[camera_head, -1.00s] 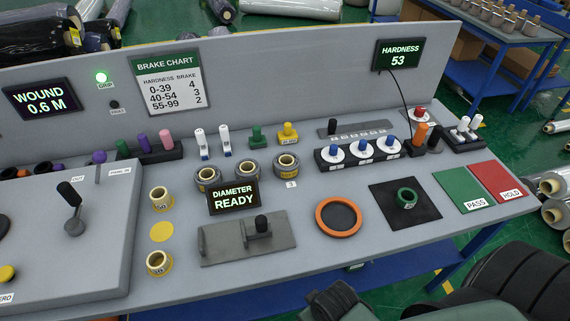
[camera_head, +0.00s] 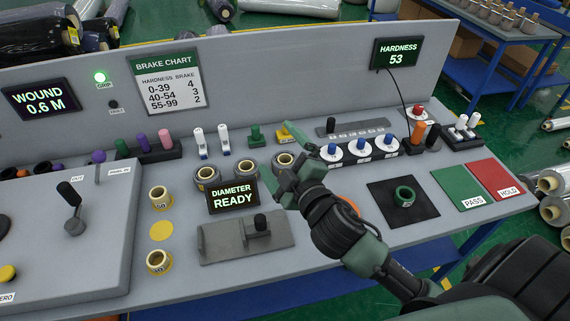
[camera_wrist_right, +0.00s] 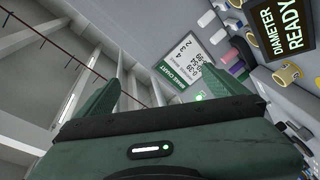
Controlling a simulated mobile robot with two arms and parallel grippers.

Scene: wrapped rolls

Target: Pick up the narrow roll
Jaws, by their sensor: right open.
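Three grey rolls with tan cores stand in a row behind the diameter display: a left one (camera_head: 207,174), a middle one (camera_head: 247,171) and a right one (camera_head: 284,162). I cannot tell for certain which is the narrow roll. My right gripper (camera_head: 303,165) is open and empty above the console, close to the right grey roll and partly covering it. Its spread fingers also show in the wrist view (camera_wrist_right: 145,90). My left gripper is not in view.
The diameter display (camera_head: 233,197) stands before the grey rolls. Tan collars (camera_head: 159,198) stand at its left. An orange ring (camera_head: 350,204) is mostly hidden behind my right arm. Green and red pads lie at right.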

